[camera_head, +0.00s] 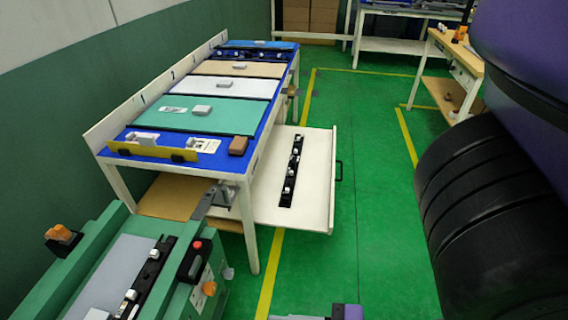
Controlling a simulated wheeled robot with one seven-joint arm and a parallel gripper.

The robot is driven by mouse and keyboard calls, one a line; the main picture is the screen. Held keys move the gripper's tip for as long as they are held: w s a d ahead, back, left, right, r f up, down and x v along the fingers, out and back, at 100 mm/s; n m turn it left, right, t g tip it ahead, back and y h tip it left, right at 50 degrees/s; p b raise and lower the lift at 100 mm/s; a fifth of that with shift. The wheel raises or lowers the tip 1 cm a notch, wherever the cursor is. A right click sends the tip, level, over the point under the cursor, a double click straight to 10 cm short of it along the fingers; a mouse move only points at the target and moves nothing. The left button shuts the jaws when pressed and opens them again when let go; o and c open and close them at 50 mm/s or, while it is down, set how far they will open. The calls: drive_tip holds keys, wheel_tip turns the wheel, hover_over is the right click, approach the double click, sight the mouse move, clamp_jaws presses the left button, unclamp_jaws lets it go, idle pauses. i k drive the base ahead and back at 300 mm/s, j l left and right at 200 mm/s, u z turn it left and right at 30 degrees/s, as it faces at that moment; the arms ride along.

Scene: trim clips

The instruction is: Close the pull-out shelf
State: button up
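The pull-out shelf (262,200) is a white panel with a raised front edge. It stands pulled out to the right from under the long white work table (249,215), over the green floor. A small dark handle (339,171) is on the outer face of its front edge. A black strip with several white clips (291,170) lies on the shelf. Large dark and purple parts of my arm fill the right side.
A green machine (90,255) with a red button stands at lower left, near the table. A wooden-topped bench (455,50) is at upper right. Green floor (375,200) lies open right of the shelf. A purple and grey part shows at the bottom edge.

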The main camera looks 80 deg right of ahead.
sight(311, 208)
drive_tip(key=k+l+z, duration=0.1)
drive_tip(key=z, duration=0.25)
drive_tip(key=l+z, duration=0.1)
drive_tip(key=z, duration=0.25)
drive_tip(key=k+l+z, duration=0.1)
drive_tip(key=z, duration=0.2)
drive_tip(key=k+l+z, duration=0.25)
drive_tip(key=l, duration=0.65)
drive_tip(key=l+z, duration=0.25)
drive_tip(key=l, duration=0.6)
drive_tip(key=i+j+z, duration=0.25)
drive_tip(key=i+l, duration=0.05)
